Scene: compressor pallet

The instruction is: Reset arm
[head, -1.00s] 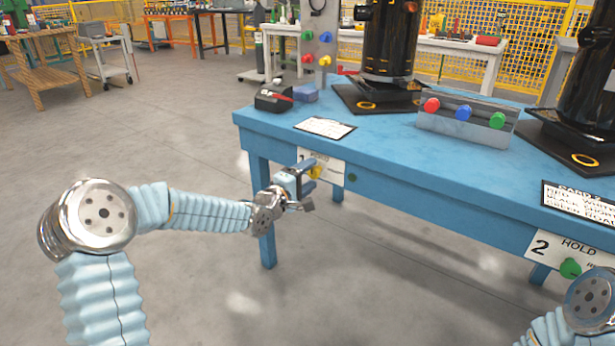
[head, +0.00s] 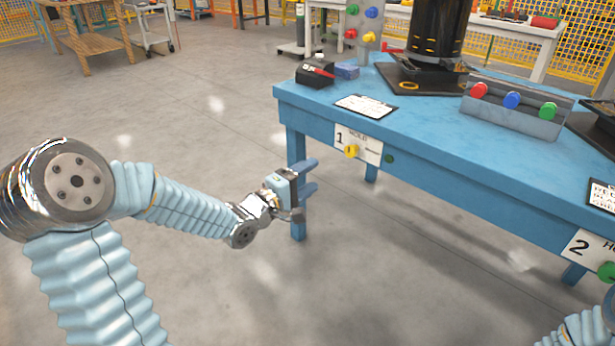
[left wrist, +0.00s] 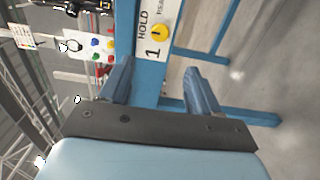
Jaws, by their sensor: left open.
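My left gripper (head: 308,178) is in front of the blue table's near left corner, below the level of the tabletop. Its two blue fingers are apart with nothing between them. In the left wrist view, the open fingers (left wrist: 160,85) point toward the table's front edge and the sign marked 1 HOLD (left wrist: 156,28), which has a yellow knob. My left arm reaches in from the left, bent at the elbow. Of my right arm only a light blue sleeve shows at the lower right edge of the head view; its gripper is out of the picture.
The blue table (head: 440,160) bears a clipboard (head: 366,106), a dark device (head: 315,72), a blue block (head: 346,70), a grey box with red, blue and green knobs (head: 513,108), and a black cylinder (head: 440,30). A 2 HOLD sign (head: 588,248) hangs at right.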

